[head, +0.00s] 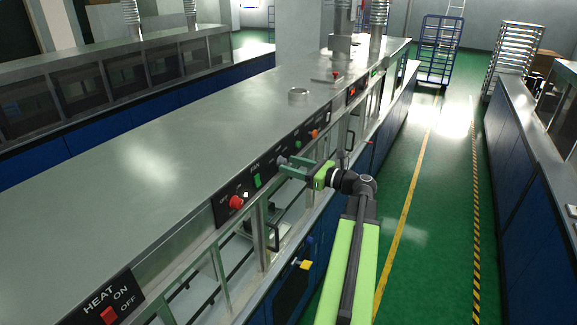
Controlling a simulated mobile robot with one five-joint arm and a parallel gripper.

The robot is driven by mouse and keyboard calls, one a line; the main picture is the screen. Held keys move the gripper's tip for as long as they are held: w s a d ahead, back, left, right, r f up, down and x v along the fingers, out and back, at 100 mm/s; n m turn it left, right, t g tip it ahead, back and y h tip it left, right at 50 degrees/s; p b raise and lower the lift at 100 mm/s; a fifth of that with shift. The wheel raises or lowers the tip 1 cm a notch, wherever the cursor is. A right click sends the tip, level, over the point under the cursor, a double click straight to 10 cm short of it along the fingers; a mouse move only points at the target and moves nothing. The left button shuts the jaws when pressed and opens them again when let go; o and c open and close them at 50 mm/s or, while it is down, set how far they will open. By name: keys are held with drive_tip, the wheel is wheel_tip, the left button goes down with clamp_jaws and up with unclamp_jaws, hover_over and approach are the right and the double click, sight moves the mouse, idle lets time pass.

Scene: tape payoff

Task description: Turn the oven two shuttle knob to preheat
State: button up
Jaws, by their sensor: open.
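A dark control strip (270,168) runs along the front edge of the long steel oven line. It carries a red knob (236,202), a small white button (246,194), a green switch (257,181) and an orange-red knob (314,134).
A nearer panel (101,297) reads HEAT ON OFF and has a red switch. A yellow knob (305,265) sticks out low on the front, below open glazed bays. The green aisle floor (405,255) is clear on the right, with a blue rack cart (438,50) far back.

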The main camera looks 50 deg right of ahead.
drive_tip(key=shift+w+a, duration=0.1)
drive_tip(key=shift+w, duration=0.35)
clamp_jaws()
idle(0.3)
drive_tip(key=n, duration=0.5)
drive_tip(key=shift+n, duration=0.4)
drive_tip(key=n, duration=0.5)
drive_tip(key=shift+n, duration=0.7)
